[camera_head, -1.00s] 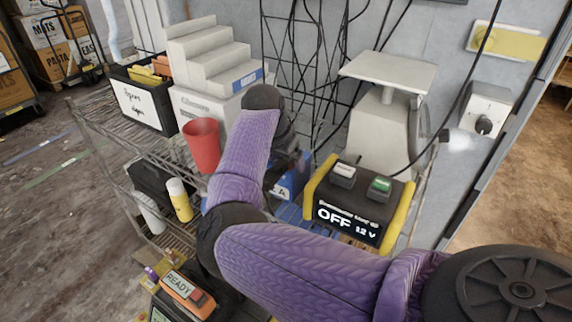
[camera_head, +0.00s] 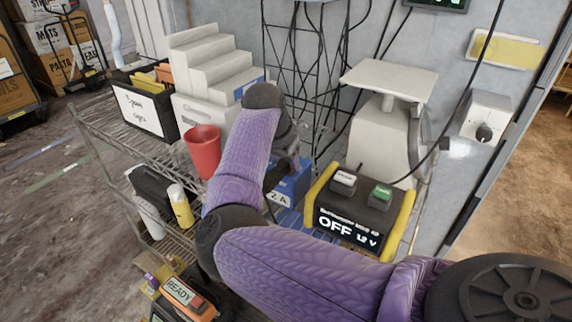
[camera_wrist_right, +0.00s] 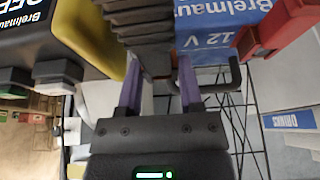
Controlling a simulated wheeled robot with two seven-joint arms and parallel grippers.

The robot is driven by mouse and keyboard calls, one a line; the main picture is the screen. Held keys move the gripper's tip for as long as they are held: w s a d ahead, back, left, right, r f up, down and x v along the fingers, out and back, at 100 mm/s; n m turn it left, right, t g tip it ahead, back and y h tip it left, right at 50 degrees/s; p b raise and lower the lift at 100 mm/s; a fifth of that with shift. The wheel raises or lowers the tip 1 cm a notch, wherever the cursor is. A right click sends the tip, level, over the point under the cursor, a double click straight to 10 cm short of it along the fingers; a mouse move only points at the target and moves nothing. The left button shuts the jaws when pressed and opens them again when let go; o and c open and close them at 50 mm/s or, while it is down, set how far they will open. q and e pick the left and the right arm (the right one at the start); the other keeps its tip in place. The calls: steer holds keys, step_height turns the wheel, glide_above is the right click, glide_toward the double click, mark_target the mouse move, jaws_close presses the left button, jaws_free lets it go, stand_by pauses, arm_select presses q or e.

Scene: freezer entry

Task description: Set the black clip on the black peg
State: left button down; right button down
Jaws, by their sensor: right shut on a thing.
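My right gripper (camera_wrist_right: 158,68) has its two purple fingers closed on a dark ribbed piece, which looks like the black clip (camera_wrist_right: 145,25). The clip reaches up out of the wrist view, beside the blue battery (camera_wrist_right: 208,42) marked 12 V. In the head view my right forearm hides most of the gripper and the clip, and the battery (camera_head: 292,186) shows just past them. I cannot make out the black peg, nor whether the clip touches it. A black bent bar (camera_wrist_right: 234,76) shows right of the fingers. My left gripper is not in view.
The yellow-sided booster box (camera_head: 350,215), reading OFF, stands right of the battery. A red piece (camera_wrist_right: 268,32) sits at the battery's right in the wrist view. A red cup (camera_head: 203,150) stands left of my arm, and a white scale (camera_head: 380,130) stands behind.

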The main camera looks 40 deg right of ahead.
step_height(320, 180, up, 16)
steer(key=p, duration=0.3)
step_height(320, 180, up, 5)
steer(key=p, duration=0.6)
glide_above(286, 163)
steer(key=shift+w+d+f, duration=0.2)
steer(key=shift+w+f, duration=0.05)
steer(key=shift+w, duration=0.05)
